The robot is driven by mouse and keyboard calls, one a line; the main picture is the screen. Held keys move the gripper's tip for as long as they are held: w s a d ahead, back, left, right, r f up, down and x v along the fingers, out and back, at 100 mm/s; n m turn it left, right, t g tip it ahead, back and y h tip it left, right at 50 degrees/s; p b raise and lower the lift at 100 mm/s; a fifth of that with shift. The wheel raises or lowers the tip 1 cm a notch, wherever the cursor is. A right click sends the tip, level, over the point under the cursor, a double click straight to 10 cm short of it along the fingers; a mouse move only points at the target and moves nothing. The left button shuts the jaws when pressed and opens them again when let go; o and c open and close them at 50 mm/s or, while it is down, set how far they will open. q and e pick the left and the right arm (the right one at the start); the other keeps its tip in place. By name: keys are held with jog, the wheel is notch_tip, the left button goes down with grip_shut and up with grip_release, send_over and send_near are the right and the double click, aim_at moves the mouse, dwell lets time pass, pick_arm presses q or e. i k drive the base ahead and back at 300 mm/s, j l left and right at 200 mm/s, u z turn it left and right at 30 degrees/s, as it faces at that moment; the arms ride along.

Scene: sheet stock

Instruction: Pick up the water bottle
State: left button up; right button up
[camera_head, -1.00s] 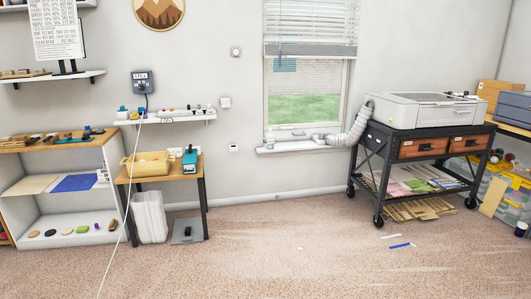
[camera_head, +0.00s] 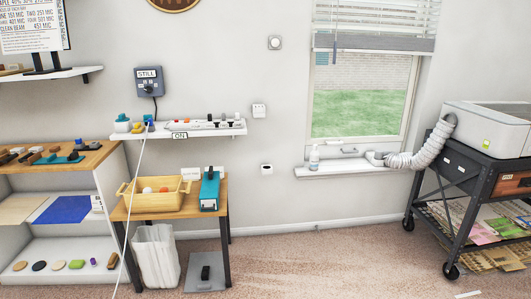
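A small pale bottle (camera_head: 314,157) stands upright at the left end of the window sill (camera_head: 345,171). It is small in view, and I cannot tell what is in it. No other bottle is clear to me. Neither of my grippers shows in the head view, so nothing is seen near the bottle.
A wooden side table (camera_head: 219,200) with a yellow basket (camera_head: 150,203) stands left of the window. A wall shelf (camera_head: 212,132) hangs above it. A black wheeled cart (camera_head: 462,232) carrying a machine (camera_head: 490,125) stands at the right. The carpet (camera_head: 340,262) below the window is clear.

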aim_at(314, 155)
jog(key=i+z, duration=0.3)
jog(key=i, duration=0.65)
jog(key=i+j+z, duration=0.1)
jog(key=i+z, duration=0.25)
jog(key=i, duration=0.65)
